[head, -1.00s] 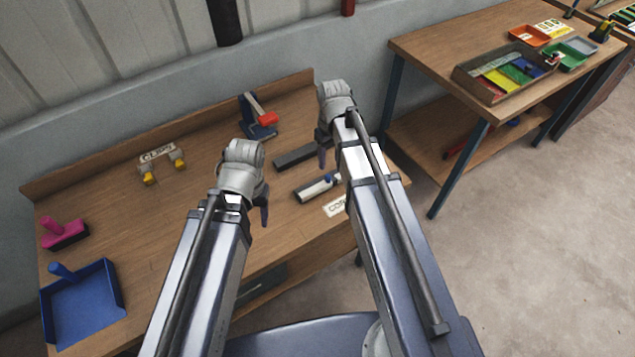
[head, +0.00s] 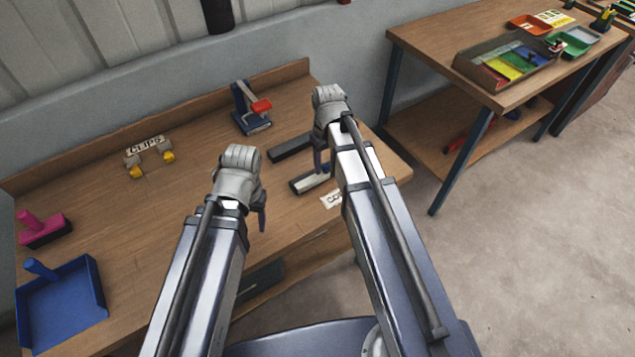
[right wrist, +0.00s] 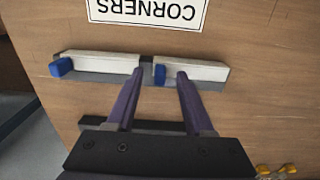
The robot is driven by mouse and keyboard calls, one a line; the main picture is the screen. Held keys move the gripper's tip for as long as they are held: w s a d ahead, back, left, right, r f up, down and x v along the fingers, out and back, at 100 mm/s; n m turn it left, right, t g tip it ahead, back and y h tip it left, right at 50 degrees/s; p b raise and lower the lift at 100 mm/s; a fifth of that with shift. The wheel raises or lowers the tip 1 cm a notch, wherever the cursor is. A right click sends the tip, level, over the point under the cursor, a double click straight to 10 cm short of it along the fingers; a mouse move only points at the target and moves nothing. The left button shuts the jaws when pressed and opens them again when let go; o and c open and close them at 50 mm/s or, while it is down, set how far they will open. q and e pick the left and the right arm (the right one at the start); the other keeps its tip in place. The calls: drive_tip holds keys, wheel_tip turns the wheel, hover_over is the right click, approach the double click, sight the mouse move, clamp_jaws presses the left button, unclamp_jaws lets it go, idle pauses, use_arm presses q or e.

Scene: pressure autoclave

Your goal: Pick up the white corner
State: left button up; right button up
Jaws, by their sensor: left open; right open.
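Two white corners with blue end tabs lie end to end along a grey strip in the right wrist view, one at left (right wrist: 100,63) and one at right (right wrist: 205,73). My right gripper (right wrist: 160,75) is open, its purple fingertips either side of the right corner's blue tab; contact cannot be told. In the head view my right gripper (head: 323,165) is over the white pieces (head: 309,183) and partly hides them. My left gripper (head: 258,207) is open and empty above the bench, left of them.
The CORNERS label (right wrist: 147,11) lies beside the pieces. A dark bar (head: 291,147) lies behind them. A blue and red tool (head: 251,108), the clips (head: 150,158), a pink-handled block (head: 44,229) and a blue dustpan (head: 62,303) are on the bench (head: 130,240). Its middle is clear.

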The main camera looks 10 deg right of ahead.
drive_tip(key=shift+f, duration=0.2)
clamp_jaws()
idle(0.3)
